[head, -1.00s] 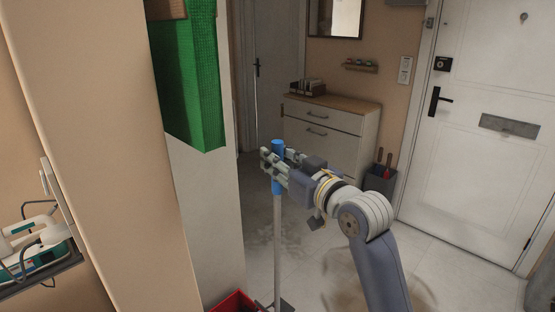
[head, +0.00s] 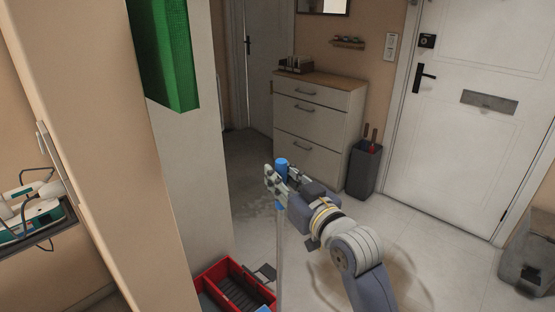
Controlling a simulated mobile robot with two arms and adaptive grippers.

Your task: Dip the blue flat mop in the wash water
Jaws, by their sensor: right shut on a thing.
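My right gripper (head: 281,184) is shut on the blue-topped handle of the mop (head: 282,163). The grey pole stands about upright and runs down below the gripper. Its lower end passes behind or beside a red container and the mop head is not clearly visible. The red container (head: 212,272) with a dark ribbed insert stands on the floor at the bottom, just left of the pole. I cannot see whether it holds water. My left gripper is out of view.
A wall corner and a pale panel with a green box (head: 165,55) close off the left. An iron (head: 32,215) sits on a shelf at far left. A drawer cabinet (head: 318,125), a grey bin (head: 363,170) and a white door (head: 470,110) stand behind. Tiled floor between is clear.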

